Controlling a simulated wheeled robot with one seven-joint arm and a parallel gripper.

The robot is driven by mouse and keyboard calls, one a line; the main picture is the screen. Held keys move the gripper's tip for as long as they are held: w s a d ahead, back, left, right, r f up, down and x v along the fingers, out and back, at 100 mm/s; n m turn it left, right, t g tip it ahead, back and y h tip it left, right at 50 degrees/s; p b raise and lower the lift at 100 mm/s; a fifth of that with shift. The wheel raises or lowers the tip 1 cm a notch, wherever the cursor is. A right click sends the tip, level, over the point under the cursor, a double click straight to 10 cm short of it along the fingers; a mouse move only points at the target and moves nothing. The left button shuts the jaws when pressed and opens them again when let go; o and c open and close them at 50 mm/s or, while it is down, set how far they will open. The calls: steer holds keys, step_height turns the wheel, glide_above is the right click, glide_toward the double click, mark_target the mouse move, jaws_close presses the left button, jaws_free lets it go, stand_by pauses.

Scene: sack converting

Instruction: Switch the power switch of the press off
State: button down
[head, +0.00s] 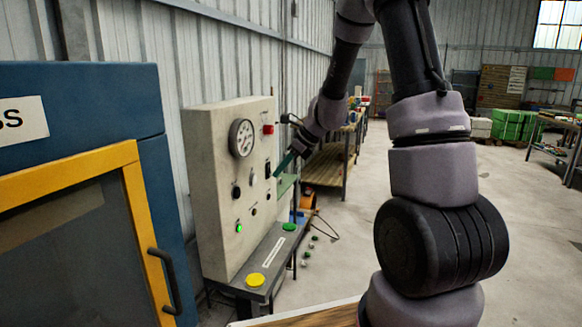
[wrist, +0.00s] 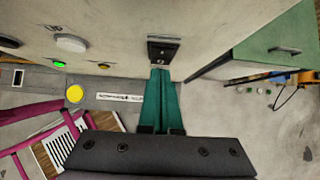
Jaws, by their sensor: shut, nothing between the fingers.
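The press (head: 85,78) is a blue cabinet at the left, with a yellow-framed door. Beside it stands a beige control panel (head: 215,150). A black switch (wrist: 163,50) sits on the panel face in the wrist view, seemingly the power switch; a dark fitting (head: 267,169) at the panel's right side in the head view appears to be the same. My gripper (wrist: 160,72) has green fingers, shut and empty, with the tips right at the lower edge of this switch. Whether they touch it I cannot tell. My gripper (head: 279,172) also shows at the panel in the head view.
The panel carries a gauge (head: 242,138), a red button (head: 268,129) and a lit green lamp (head: 239,228). A grey ledge below bears a yellow button (head: 256,280) and a green button (head: 289,227). A green cabinet (wrist: 275,45) stands close right of the switch.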

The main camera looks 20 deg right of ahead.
steer(key=shift+w+a, duration=0.15)
steer(key=shift+a, duration=0.1)
steer(key=shift+w+a+f, duration=0.15)
steer(key=shift+a, duration=0.1)
stand_by(0.3)
steer(key=shift+r, duration=0.9)
